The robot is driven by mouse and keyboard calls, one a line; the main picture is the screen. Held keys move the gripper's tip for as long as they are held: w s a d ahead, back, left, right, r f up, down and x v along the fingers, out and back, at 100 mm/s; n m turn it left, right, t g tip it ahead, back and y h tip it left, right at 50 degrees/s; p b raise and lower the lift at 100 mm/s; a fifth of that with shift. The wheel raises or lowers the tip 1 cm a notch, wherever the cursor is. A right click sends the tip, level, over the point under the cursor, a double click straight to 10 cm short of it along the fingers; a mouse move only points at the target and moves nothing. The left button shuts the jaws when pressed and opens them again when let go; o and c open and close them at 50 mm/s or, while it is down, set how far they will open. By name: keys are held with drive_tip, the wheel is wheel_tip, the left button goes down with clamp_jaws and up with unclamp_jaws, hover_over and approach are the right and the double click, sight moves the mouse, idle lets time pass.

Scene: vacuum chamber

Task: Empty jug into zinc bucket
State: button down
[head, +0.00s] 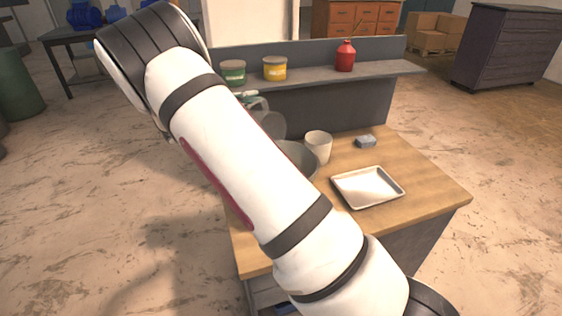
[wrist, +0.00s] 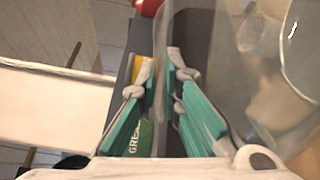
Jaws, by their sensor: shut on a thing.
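The jug is clear and greyish. In the head view it (head: 270,124) shows beside my forearm, held above the bench at the left. In the wrist view it (wrist: 212,45) fills the middle right. My gripper (wrist: 168,72), with teal fingers, is shut on the jug at its left side; the exact grip spot is unclear. The jug's contents and tilt cannot be told. The zinc bucket (head: 299,157) stands on the bench, to the right of and below the jug, largely hidden by my arm. Its rim (wrist: 287,72) shows at the right edge of the wrist view.
On the bench are a cream cup (head: 318,147) close to the bucket, a white tray (head: 346,202) and a grey block (head: 366,142). The raised shelf (head: 308,77) behind holds a green tin (head: 233,72), a yellow tin (head: 275,68) and a red bottle (head: 346,56).

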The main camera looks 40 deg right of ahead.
drive_tip(key=shift+s+d+r+m+p, duration=0.1)
drive_tip(key=shift+s+r+m+p, duration=0.3)
drive_tip(key=shift+s+p, duration=0.25)
drive_tip(key=shift+s+d+r+m+p, duration=0.15)
drive_tip(key=shift+s+r+m+p, duration=0.1)
drive_tip(key=shift+s+m+p, duration=0.4)
drive_tip(key=shift+s+d+r+m+p, duration=0.1)
drive_tip(key=shift+s+r+m+p, duration=0.25)
drive_tip(key=shift+s+p, duration=0.3)
idle(0.7)
